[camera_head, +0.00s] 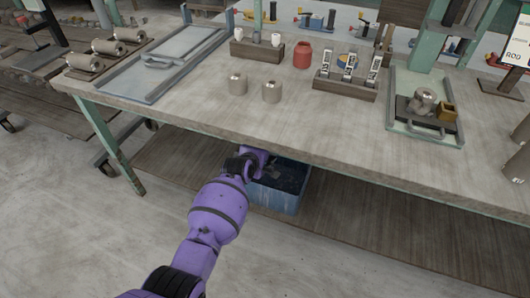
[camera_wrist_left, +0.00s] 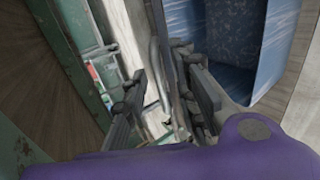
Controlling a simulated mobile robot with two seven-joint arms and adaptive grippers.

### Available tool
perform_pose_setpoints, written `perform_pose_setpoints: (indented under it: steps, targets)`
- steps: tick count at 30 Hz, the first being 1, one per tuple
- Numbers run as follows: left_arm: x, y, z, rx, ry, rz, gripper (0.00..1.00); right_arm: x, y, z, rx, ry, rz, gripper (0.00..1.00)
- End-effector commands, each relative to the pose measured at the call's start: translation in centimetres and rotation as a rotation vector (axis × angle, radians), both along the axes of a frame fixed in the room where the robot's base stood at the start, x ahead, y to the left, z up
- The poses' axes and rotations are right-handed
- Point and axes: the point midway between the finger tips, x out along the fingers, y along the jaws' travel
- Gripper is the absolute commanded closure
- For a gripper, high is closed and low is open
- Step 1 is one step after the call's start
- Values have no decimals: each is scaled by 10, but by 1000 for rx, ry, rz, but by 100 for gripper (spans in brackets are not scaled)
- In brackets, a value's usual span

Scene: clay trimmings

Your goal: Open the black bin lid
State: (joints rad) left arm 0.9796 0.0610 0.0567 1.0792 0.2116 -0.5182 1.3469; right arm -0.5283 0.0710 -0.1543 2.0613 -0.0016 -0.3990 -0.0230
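A blue bin (camera_head: 275,198) stands on the low shelf under the workbench. Its top shows a dark, speckled surface (camera_head: 285,176); I cannot tell whether this is a lid or what lies inside. No separate black lid can be made out. My left arm reaches down under the bench's front edge to the bin's back left. In the left wrist view my left gripper (camera_wrist_left: 163,68) has its fingers apart, beside the bin (camera_wrist_left: 278,45). A thin grey piece shows between the fingers; I cannot tell whether they touch it. My right gripper is not in view.
The workbench top (camera_head: 205,120) overhangs the bin. The lower shelf (camera_head: 380,220) is clear right of the bin.

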Motion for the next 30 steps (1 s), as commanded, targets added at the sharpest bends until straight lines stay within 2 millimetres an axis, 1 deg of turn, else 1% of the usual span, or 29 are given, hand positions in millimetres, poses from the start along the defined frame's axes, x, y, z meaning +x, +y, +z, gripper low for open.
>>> perform_pose_setpoints:
  steps: [7, 11, 17, 24, 30]
  targets:
    - [-2, 1, -2, 3, 3, 0, 74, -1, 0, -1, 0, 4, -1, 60]
    - [-8, 3, 2, 3, 3, -1, 74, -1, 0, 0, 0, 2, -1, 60]
    - [-31, 10, 18, 2, 2, 0, 74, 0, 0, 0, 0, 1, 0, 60]
    - [-67, 22, 43, 2, 1, 0, 74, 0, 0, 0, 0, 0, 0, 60]
    - [-88, 29, 59, 1, 2, 0, 74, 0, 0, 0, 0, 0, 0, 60]
